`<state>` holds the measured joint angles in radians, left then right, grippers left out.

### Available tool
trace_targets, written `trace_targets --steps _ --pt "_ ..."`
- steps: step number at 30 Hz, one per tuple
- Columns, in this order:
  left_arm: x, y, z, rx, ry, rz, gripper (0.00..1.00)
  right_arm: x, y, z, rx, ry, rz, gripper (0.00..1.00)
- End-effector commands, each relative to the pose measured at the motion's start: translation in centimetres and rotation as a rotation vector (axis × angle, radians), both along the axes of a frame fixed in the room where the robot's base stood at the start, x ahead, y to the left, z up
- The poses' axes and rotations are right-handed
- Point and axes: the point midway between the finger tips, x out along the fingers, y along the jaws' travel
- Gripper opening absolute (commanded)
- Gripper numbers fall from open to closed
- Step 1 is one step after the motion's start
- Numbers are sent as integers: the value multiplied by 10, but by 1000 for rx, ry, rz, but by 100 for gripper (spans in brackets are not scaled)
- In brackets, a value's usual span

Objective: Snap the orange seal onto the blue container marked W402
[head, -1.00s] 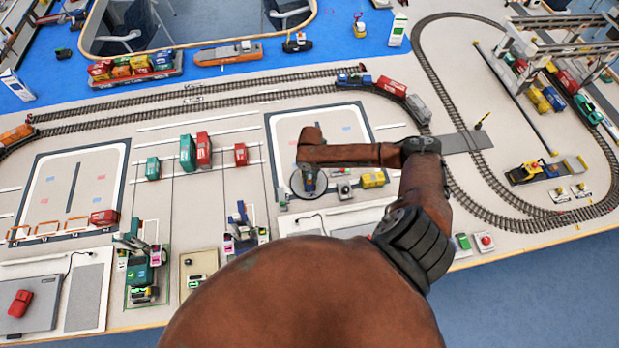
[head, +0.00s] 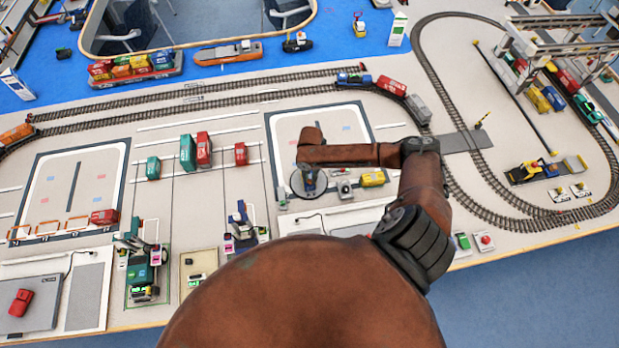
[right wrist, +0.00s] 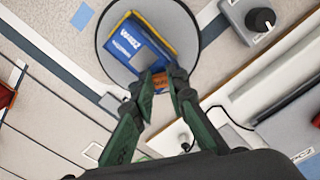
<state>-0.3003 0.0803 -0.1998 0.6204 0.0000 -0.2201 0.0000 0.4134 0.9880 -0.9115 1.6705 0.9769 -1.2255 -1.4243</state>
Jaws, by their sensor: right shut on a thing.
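The blue container (right wrist: 137,47), marked W402, lies on a round grey turntable plate (right wrist: 108,62) in the right wrist view. It has a yellow edge along its upper right side. My right gripper (right wrist: 163,82) has its green fingers shut on the small orange seal (right wrist: 161,84), close against the container's lower end. The fingertips hide part of the seal, so I cannot tell whether it touches the container. In the head view my right gripper (head: 308,182) points down over the plate (head: 297,187). My left gripper is not in view.
A grey box with a black knob (right wrist: 262,19) stands right of the plate; a yellow container (head: 373,179) is farther right. Red (head: 204,150) and teal (head: 187,153) containers stand to the left. Rail tracks (head: 220,93) run behind.

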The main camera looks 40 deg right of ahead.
Motion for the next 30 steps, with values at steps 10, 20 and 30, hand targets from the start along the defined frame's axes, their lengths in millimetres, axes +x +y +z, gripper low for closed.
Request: trace_targets --steps 10,20,30 --pt "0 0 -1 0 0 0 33 0 0 -3 0 0 0 4" --pt "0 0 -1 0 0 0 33 0 0 -3 0 0 0 34" --pt "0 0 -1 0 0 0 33 0 0 -3 0 0 0 44"
